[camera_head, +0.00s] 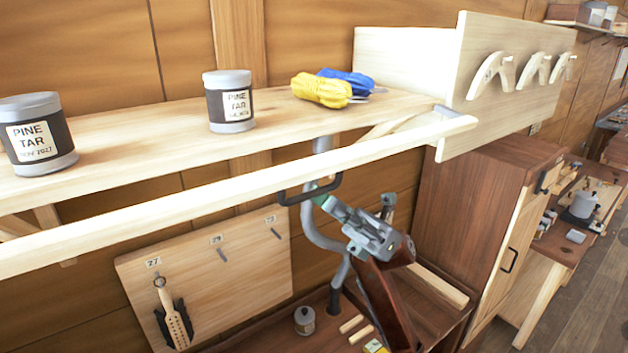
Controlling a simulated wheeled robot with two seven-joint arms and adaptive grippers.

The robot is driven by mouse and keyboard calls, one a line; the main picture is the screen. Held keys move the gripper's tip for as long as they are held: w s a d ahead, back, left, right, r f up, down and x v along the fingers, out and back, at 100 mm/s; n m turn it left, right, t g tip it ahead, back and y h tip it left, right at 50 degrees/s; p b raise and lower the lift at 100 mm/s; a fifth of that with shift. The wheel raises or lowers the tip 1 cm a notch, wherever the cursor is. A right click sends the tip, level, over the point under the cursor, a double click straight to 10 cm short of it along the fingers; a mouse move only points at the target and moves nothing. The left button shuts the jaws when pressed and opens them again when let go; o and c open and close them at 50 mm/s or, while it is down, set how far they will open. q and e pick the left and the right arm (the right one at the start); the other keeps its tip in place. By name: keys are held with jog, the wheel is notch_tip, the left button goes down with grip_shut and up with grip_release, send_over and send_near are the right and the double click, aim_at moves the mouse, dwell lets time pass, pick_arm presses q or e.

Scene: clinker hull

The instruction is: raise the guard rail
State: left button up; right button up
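The guard rail (215,200) is a long pale wooden bar running along the front of the shelf (165,142), its right end near a grey metal bracket. A black handle (290,198) hangs from its lower edge. My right gripper (323,196) reaches up from the lower right, its fingertips at the right part of the handle. The teal-padded tips look closed around the handle's bar, partly hidden by it. My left gripper is not in view.
Two pine tar cans (40,140) (229,107) and yellow (322,90) and blue (352,80) rope bundles stand on the shelf. A brown cabinet (470,200) stands right.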

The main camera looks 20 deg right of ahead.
aim_at(318, 195)
jog(key=p+x, duration=0.1)
jog(key=x, duration=0.3)
jog(key=shift+c, duration=0.2)
grip_shut()
dwell(0.6)
